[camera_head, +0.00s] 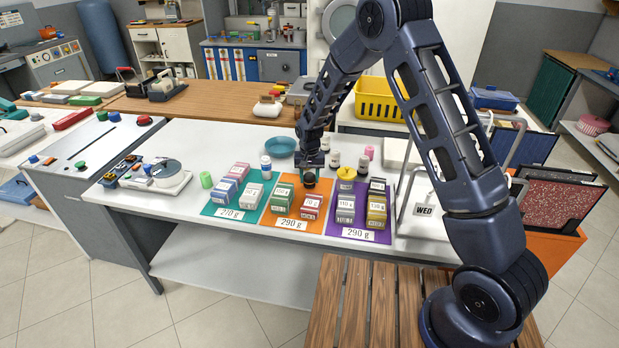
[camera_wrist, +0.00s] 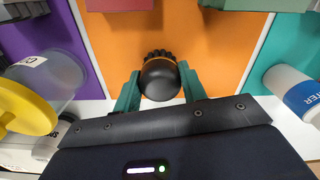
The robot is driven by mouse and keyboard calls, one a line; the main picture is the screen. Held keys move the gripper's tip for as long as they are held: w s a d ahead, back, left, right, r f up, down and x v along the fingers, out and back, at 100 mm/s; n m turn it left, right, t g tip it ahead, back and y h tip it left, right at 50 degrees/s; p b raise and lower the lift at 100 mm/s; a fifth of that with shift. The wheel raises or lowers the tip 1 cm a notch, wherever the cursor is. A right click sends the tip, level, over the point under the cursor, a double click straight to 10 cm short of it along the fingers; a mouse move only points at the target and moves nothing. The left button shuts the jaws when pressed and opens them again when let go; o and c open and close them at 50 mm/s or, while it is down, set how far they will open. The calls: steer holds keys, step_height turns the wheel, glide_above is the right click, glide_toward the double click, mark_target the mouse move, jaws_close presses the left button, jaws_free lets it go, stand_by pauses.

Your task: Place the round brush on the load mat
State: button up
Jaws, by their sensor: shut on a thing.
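The round brush (camera_wrist: 160,78) is black and rounded, with an orange ring and dark bristles. My gripper (camera_wrist: 159,88) is shut on it, with a green finger on each side. In the head view the brush (camera_head: 309,181) shows as a small dark shape under my gripper (camera_head: 311,168), over the back part of the orange mat (camera_head: 279,211). I cannot tell whether it touches the mat. A teal mat (camera_head: 212,209) lies to the left and a purple mat (camera_head: 335,222) to the right. No mat is visibly marked as the load mat.
Boxes stand on all three mats, with weight cards at the front edges. A yellow-lidded jar (camera_head: 346,174) stands close right of my gripper, and a white-and-blue bottle (camera_head: 266,167) to its left. A teal bowl (camera_head: 280,147) and a yellow basket (camera_head: 378,98) are behind.

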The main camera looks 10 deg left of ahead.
mark_target(310, 175)
steer(key=shift+f, duration=0.1)
steer(key=o, duration=1)
step_height(310, 175, up, 12)
steer(key=shift+r, duration=0.1)
